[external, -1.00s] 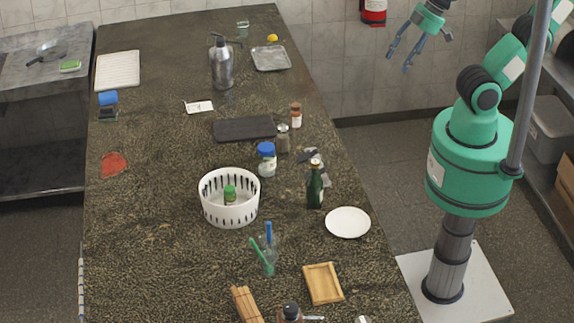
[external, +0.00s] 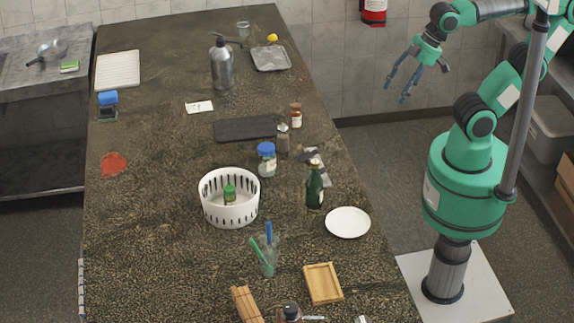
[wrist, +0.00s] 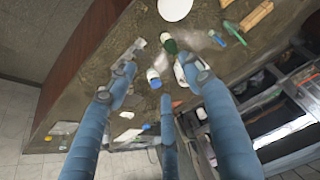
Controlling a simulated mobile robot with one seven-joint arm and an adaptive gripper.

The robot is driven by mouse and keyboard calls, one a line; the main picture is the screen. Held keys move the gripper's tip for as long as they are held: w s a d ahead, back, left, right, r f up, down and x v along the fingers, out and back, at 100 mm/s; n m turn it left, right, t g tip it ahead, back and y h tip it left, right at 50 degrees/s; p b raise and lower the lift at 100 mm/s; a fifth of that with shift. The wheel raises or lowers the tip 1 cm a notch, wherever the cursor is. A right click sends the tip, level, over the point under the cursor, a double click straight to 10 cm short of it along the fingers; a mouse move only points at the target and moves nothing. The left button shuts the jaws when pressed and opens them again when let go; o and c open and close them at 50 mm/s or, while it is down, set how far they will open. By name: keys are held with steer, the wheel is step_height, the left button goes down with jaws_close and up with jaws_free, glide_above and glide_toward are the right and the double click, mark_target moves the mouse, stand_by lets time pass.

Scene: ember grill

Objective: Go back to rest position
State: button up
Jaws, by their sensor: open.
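My gripper (external: 405,88) hangs in the air to the right of the long counter, above the floor in the external view. Its blue-grey fingers are spread and point down to the left, with nothing between them. In the wrist view the open fingers (wrist: 152,85) reach toward the counter, which lies some way beyond them. My arm is bent above its green base column at the right.
The dark speckled counter (external: 150,230) holds a white basket (external: 230,208), a green bottle (external: 315,188), a white plate (external: 348,223), a wooden tray (external: 323,284) and a metal dispenser (external: 222,65). A fire extinguisher (external: 373,11) hangs on the back wall. Shelving (external: 545,125) stands at the right.

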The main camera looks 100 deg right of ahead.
step_height(320, 180, down, 5)
steer(key=b, duration=0.3)
steer(key=shift+r, duration=0.2)
